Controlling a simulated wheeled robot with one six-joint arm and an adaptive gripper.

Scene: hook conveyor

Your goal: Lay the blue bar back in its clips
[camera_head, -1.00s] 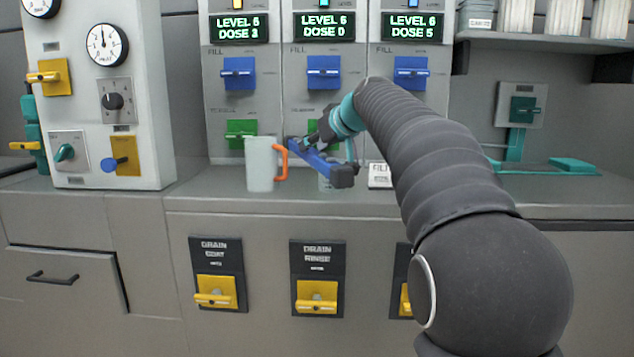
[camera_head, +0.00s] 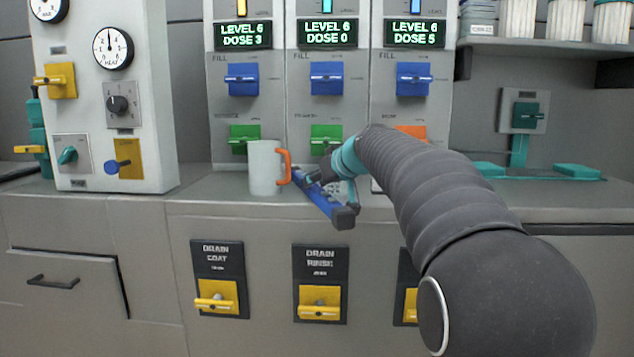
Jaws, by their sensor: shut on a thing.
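The blue bar (camera_head: 318,195) with a dark block at its near end is in my gripper (camera_head: 313,178), just right of the mug. The bar slants from the back left down to the near right, and its near end reaches to about the counter's front edge. My gripper is shut on the bar; my wrist partly hides the fingers. I cannot tell whether the bar touches the counter. I cannot make out the clips.
A pale mug (camera_head: 264,168) with an orange handle stands close left of the bar. Behind are panels with blue and green levers (camera_head: 326,78). Yellow drain levers (camera_head: 319,302) are on the cabinet front below. A teal fixture (camera_head: 527,115) is on the right wall.

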